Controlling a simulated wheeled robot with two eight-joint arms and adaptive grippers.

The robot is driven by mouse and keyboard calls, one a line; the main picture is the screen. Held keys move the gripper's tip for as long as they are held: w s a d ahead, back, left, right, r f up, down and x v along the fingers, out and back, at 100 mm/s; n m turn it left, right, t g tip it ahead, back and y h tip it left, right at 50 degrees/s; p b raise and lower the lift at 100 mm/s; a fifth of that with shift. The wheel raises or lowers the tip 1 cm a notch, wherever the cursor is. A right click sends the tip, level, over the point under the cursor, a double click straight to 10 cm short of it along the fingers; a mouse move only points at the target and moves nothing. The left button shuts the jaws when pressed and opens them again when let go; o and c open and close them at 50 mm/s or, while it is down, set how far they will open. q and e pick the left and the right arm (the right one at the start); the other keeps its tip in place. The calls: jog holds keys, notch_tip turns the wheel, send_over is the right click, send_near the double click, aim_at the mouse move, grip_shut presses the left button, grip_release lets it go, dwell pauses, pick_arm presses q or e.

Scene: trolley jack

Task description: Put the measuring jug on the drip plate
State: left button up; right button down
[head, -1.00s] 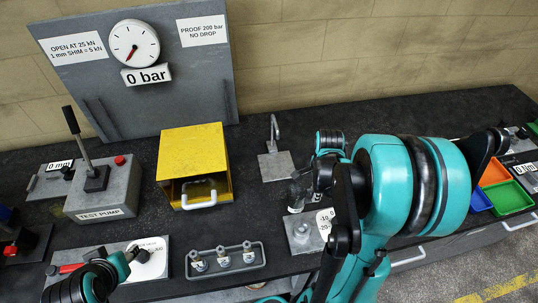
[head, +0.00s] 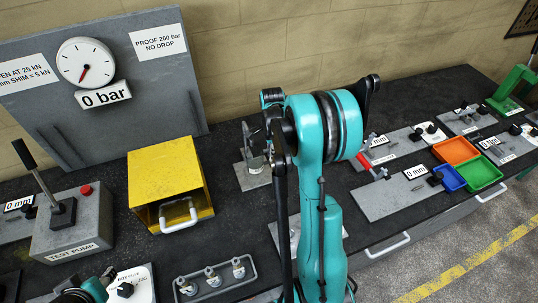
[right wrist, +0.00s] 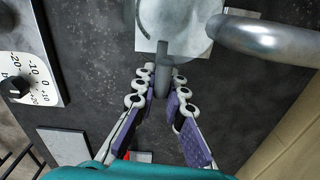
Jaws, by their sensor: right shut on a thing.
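The clear measuring jug (head: 255,164) is over the pale drip plate (head: 261,180) in the head view, partly hidden by my right arm. In the right wrist view the jug (right wrist: 172,18) is at the top edge, with the drip plate (right wrist: 145,42) beneath it. My right gripper (right wrist: 163,82) is shut on the jug's grey upright handle. I cannot tell whether the jug's base touches the plate or hangs just above it. My left gripper is not in view; only part of my left arm shows at the lower left of the head view.
A thick metal pipe (right wrist: 270,36) is close right of the jug. The yellow box (head: 168,180) stands left of the plate, beyond it the test pump (head: 72,225). A rack with small fittings (head: 214,279) is in front. Coloured trays (head: 456,151) lie right.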

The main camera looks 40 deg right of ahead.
jog(key=shift+w+d+f+b, duration=0.2)
jog(key=shift+w+f, duration=0.4)
jog(key=shift+f, duration=0.3)
jog(key=shift+w+d+f+b, duration=0.1)
jog(key=shift+w+d+f, duration=0.1)
jog(key=shift+w+f, duration=0.55)
jog(key=shift+s+f, duration=0.2)
jog(key=shift+f+b, duration=0.55)
jog(key=shift+b, duration=0.1)
jog(key=c, duration=1.6)
grip_release()
jog(key=shift+r, duration=0.1)
